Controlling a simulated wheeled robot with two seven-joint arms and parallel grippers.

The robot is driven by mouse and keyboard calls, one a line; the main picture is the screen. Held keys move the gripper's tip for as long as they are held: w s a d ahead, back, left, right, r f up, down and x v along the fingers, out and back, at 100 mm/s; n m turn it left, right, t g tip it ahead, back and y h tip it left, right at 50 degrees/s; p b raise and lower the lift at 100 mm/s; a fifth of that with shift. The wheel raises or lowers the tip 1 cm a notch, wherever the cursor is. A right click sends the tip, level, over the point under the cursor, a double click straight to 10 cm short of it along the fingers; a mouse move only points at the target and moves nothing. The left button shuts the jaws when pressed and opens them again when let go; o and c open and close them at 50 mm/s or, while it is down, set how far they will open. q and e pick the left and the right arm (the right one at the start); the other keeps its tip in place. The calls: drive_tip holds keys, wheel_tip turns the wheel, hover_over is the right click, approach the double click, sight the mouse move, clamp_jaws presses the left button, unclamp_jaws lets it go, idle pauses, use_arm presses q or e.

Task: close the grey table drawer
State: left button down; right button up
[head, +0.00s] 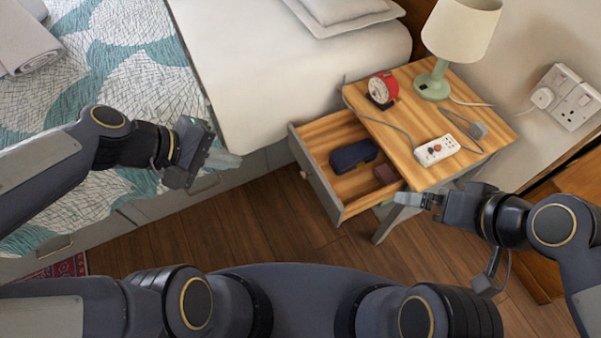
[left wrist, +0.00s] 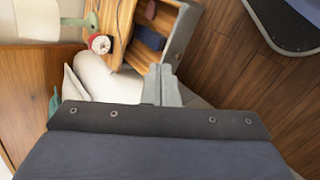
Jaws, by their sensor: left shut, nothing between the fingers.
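The grey table drawer (head: 318,183) is pulled out from the bedside table (head: 410,157), toward the bed side. It has a grey front with a small round knob (head: 304,174) and a wooden inside. A dark blue case (head: 353,156) and a small maroon item (head: 386,175) lie in it. The drawer front also shows in the left wrist view (left wrist: 182,40). My left gripper (head: 230,159) is shut and empty, left of the drawer front and apart from it. My right gripper (head: 405,198) is by the drawer's near right corner; I cannot tell whether its fingers touch or are open.
On the tabletop are a red alarm clock (head: 382,90), a green lamp (head: 432,86) and a white power strip (head: 436,150) with a cable. The bed (head: 270,75) stands at the left. Wooden floor (head: 270,225) is clear in front of the drawer.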

use_arm(q)
drive_tip(key=w+d+f+n+h+b, duration=0.15)
drive_tip(key=w+f+n+b, duration=0.4)
drive_tip(key=f, duration=0.65)
drive_tip(key=n+t+b, duration=0.2)
drive_tip(key=n+b, duration=0.3)
drive_tip(key=n, duration=0.5)
approach(308, 160)
drive_tip(key=shift+h, duration=0.45)
drive_tip(key=w+d+f+b, duration=0.1)
drive_tip(key=f+b, duration=0.1)
drive_tip(key=w+d+f+b, duration=0.1)
drive_tip(key=d+f+b, duration=0.1)
drive_tip(key=shift+d, duration=0.1)
drive_tip(key=shift+w+d+r, duration=0.15)
drive_tip(key=shift+w+d, duration=0.25)
drive_tip(key=shift+d, duration=0.15)
use_arm(e)
wheel_tip(308, 160, down, 17)
drive_tip(key=shift+f, duration=0.1)
